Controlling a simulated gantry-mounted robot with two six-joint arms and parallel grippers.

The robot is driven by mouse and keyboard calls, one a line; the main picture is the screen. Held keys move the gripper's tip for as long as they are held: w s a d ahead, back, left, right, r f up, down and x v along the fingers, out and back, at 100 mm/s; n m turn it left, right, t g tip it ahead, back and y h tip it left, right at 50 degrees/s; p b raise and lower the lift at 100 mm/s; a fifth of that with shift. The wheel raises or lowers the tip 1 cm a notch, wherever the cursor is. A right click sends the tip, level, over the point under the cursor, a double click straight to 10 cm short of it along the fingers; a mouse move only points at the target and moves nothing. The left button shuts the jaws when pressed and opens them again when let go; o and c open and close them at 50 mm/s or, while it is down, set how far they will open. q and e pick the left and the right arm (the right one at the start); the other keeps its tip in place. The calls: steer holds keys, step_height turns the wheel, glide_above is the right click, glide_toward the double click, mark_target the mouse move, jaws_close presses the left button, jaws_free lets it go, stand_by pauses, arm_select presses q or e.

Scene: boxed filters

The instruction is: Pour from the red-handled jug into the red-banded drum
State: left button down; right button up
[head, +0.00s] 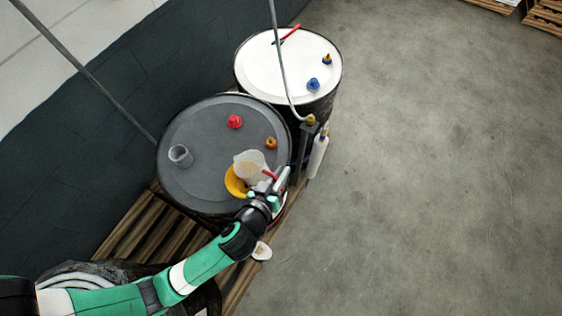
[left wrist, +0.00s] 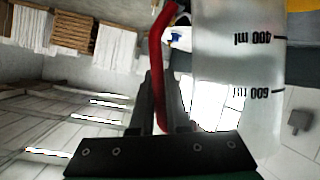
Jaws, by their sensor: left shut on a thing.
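The jug (head: 249,166) is translucent and pale, with a red handle (head: 269,174). My left gripper (head: 276,183) is shut on this handle. The jug is over the near right part of the grey-topped drum (head: 190,130), beside and partly over a yellow funnel (head: 235,184). In the left wrist view the red handle (left wrist: 157,70) is between the fingers, and the jug wall (left wrist: 235,85) shows 400 and 600 ml marks. The jug looks roughly upright; I see no stream. My right gripper is out of view.
A white-topped drum (head: 265,65) stands behind. A red cap (head: 235,121), a grey cup (head: 180,155) and an orange-brown fitting (head: 270,143) are on the grey lid. A hose and a white bottle (head: 318,155) are at the right. The concrete floor to the right is clear.

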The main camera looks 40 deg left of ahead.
arm_select(q)
steer(key=shift+a+f+m+y+b, duration=0.3)
steer(key=shift+f+m+y+b, duration=0.3)
steer(key=shift+f+m+b, duration=0.25)
steer(key=shift+r, duration=0.1)
step_height(320, 180, up, 3)
steer(key=p, duration=0.3)
stand_by(0.3)
